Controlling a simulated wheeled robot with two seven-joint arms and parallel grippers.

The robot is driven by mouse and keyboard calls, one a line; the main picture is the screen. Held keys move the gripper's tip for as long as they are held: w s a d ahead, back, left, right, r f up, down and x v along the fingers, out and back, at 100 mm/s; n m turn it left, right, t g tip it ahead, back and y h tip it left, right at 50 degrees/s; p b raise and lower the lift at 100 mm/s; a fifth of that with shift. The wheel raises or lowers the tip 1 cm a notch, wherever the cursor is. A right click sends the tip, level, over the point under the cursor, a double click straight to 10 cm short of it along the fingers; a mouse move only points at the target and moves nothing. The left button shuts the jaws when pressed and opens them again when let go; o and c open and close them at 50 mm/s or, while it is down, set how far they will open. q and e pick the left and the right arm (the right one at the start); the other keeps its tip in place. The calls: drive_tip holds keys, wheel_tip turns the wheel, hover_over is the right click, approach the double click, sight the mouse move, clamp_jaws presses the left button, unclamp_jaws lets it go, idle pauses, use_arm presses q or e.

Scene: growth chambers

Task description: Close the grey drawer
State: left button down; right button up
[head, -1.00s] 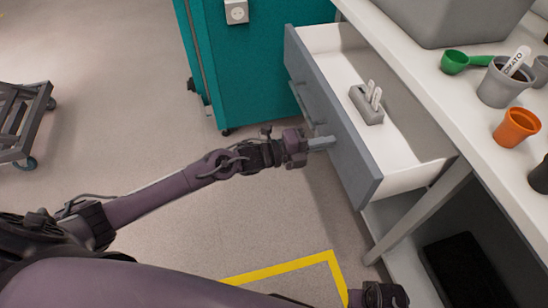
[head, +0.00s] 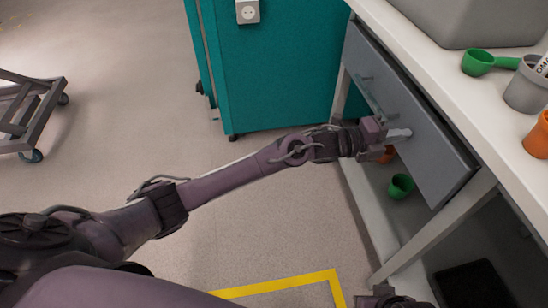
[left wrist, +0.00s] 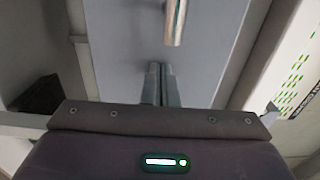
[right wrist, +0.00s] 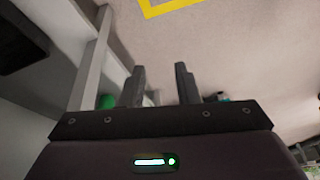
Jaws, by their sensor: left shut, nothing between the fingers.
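The grey drawer (head: 432,142) is under the white bench top. Its front is close to the bench edge and its inside does not show; I cannot tell if it is fully flush. Its bar handle (head: 369,95) is toward the far end, and it also shows in the left wrist view (left wrist: 175,22). My left gripper (head: 404,134) is shut and empty, its fingertips at the drawer front beside the handle, seemingly touching it. In the left wrist view the fingers (left wrist: 161,84) are together before the grey panel. My right gripper (right wrist: 160,72) is open and empty, low by the bench.
On the bench top (head: 440,70) are a green scoop (head: 478,62), a grey pot (head: 525,92), an orange pot (head: 540,137) and a grey bin (head: 470,20). A green pot (head: 401,186) is on the lower shelf.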

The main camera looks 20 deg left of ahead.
use_arm(q)
drive_tip(key=shift+b+x, duration=0.5)
drive_tip(key=shift+x, duration=0.6)
use_arm(e)
drive_tip(key=shift+w+a+t+y, duration=0.15)
drive_tip(key=shift+a+t+y, duration=0.1)
drive_tip(key=shift+a, duration=0.25)
drive_tip(key=shift+w+a+t+y, duration=0.15)
drive_tip(key=shift+a+t, duration=0.1)
drive_tip(key=shift+a, duration=0.25)
use_arm(q)
drive_tip(key=shift+r, duration=0.35)
